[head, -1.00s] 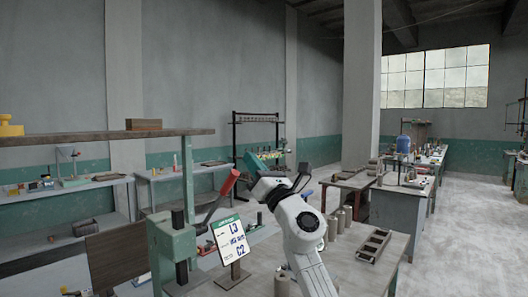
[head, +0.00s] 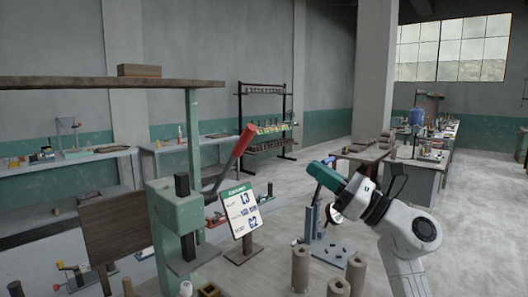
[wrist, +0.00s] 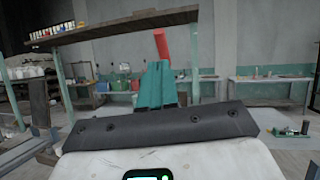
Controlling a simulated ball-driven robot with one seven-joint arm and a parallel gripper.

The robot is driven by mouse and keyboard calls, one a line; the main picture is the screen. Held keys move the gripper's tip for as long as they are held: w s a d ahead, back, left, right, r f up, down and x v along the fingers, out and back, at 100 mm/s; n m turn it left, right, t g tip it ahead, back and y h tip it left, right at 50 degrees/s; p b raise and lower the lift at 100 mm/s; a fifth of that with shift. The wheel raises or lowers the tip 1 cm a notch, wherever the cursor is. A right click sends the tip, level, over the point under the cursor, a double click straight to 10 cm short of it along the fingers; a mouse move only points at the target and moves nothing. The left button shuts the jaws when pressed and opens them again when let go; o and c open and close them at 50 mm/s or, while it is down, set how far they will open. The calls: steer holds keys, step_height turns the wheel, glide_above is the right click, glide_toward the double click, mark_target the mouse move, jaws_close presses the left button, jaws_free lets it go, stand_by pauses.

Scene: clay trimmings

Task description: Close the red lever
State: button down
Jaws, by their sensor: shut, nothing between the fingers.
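The red lever (head: 243,142) is a dark bar with a red grip on a green press (head: 180,225), left of centre in the head view. It slants up and to the right, raised well above the bench. My gripper (head: 324,175) is to the right of the lever in the head view, apart from it, pointing left. In the wrist view my teal fingers (wrist: 155,85) are together and empty, and the red grip (wrist: 161,42) shows upright just beyond and above their tips. The fingers partly hide what is below the grip.
A sign card (head: 243,210) stands on the bench beside the press. A wooden shelf (head: 110,83) runs above the press at the left. Clay-coloured cylinders (head: 300,270) stand at the bench's front. A small blue-grey device (head: 318,222) stands below my gripper.

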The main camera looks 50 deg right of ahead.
steer(key=p+x, duration=0.5)
steer(key=x, duration=0.8)
steer(key=shift+w+p, duration=0.35)
steer(key=shift+w, duration=0.05)
steer(key=shift+a+r, duration=0.1)
